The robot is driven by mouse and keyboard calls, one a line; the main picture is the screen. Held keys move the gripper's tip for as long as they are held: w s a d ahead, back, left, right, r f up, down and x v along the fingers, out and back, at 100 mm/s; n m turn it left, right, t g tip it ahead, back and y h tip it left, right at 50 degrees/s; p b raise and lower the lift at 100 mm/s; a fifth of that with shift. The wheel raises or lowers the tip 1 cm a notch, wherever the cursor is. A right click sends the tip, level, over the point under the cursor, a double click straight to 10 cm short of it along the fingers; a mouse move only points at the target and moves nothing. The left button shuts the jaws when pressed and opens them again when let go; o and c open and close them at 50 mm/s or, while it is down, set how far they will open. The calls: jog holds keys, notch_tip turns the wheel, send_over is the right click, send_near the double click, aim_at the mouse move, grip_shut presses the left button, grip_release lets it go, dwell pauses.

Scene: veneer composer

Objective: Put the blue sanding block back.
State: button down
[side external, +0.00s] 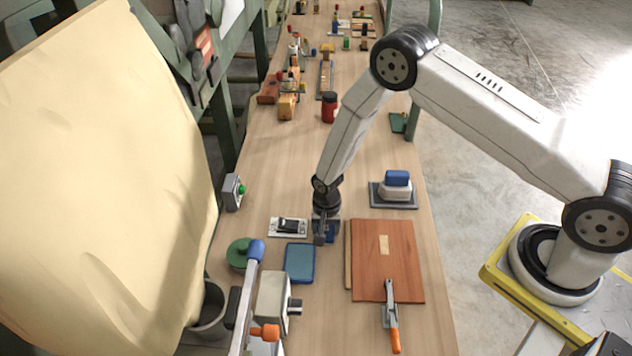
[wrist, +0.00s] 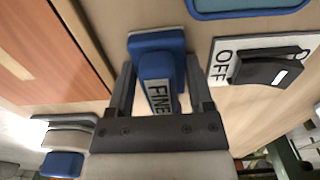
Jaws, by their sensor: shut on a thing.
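A blue sanding block (wrist: 158,68) with a label reading FINE is between the fingers of my gripper (wrist: 159,85) in the wrist view. In the side view my gripper (side external: 325,236) points down, low over the bench, with a bit of blue showing at its fingers. I cannot tell whether the block touches the bench. A blue-rimmed tray (side external: 299,263) lies just in front and left of my gripper; its rim also shows in the wrist view (wrist: 250,12). A grey pad (side external: 408,203) at the right bears a pale block with a blue top (side external: 397,179).
An OFF switch plate (side external: 288,227) is close left of my gripper. A green disc (side external: 238,254) and a blue-handled device (side external: 272,300) stand at front left. The bench behind is clear up to a red can (side external: 329,107).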

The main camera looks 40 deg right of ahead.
jog(key=shift+r, duration=0.15)
jog(key=shift+r, duration=0.85)
jog(key=s+d+r, duration=0.1)
jog(key=s+r, duration=1)
jog(key=s, duration=0.3)
jog(key=shift+d, duration=0.35)
jog(key=shift+w, duration=0.1)
jog(key=w, duration=1.4)
jog(key=shift+w+a+r, duration=0.15)
jog(key=shift+w, duration=0.2)
jog(key=shift+w, duration=0.1)
